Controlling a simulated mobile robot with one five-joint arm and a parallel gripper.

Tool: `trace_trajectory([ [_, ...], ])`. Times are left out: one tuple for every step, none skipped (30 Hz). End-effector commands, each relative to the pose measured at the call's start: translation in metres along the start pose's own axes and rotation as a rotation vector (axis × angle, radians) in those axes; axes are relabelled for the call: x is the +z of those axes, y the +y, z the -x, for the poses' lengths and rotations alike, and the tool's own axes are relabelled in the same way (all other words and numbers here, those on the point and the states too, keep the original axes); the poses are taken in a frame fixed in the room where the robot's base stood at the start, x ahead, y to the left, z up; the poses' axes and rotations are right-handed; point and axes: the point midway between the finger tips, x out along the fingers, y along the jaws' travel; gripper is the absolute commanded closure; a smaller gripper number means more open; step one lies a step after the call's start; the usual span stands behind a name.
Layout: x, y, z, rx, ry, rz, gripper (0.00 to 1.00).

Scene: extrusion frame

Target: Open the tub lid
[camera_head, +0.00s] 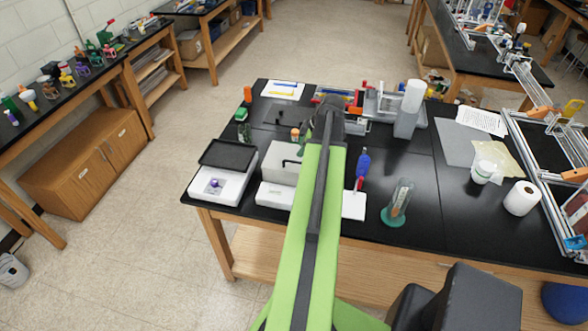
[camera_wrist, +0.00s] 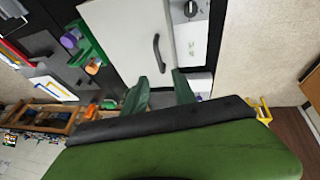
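A white box-shaped tub (camera_head: 273,195) stands near the table's front edge, partly hidden by my arm. Its pale lid (camera_head: 277,174) looks shut. The lid fills the upper middle of the wrist view (camera_wrist: 122,40). A black curved handle (camera_wrist: 158,52) is on the lid, near its right edge in that view. My gripper (camera_wrist: 160,84) is open and empty, its two green fingers apart. The handle's lower end appears just above the gap between the fingertips; I cannot tell the distance. In the head view my arm hides the gripper.
A white box (camera_head: 215,187) with a raised black cover (camera_head: 228,155) stands left of the tub. A purple item lies in it. A screwdriver with a blue handle (camera_head: 363,162) and a tube in a green-based stand (camera_head: 398,200) are to the right.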

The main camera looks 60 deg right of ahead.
Motion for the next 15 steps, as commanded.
trace_trajectory([
  [0.004,-0.001,-0.022,-0.001,0.0,0.001,0.67],
  [0.004,-0.001,-0.029,-0.001,0.0,0.001,0.67],
  [0.004,-0.001,-0.038,-0.001,0.0,0.001,0.67],
  [0.004,-0.001,-0.044,-0.001,0.0,0.001,0.67],
  [0.004,-0.001,-0.05,-0.001,0.0,0.001,0.67],
  [0.004,-0.001,-0.058,-0.001,0.0,0.0,0.67],
  [0.004,-0.001,-0.063,-0.001,0.0,0.0,0.67],
  [0.004,-0.001,-0.068,-0.001,0.0,0.0,0.67],
  [0.004,-0.001,-0.074,-0.001,0.0,0.0,0.67],
  [0.003,-0.001,-0.078,-0.001,0.0,0.0,0.67],
  [0.003,-0.001,-0.081,-0.001,0.0,0.0,0.67],
  [0.002,-0.001,-0.084,-0.001,0.0,0.0,0.67],
  [0.002,0.0,-0.086,-0.001,0.0,0.0,0.67],
  [0.002,0.0,-0.088,-0.001,0.0,-0.001,0.67],
  [0.001,0.0,-0.089,0.0,0.0,-0.001,0.67],
])
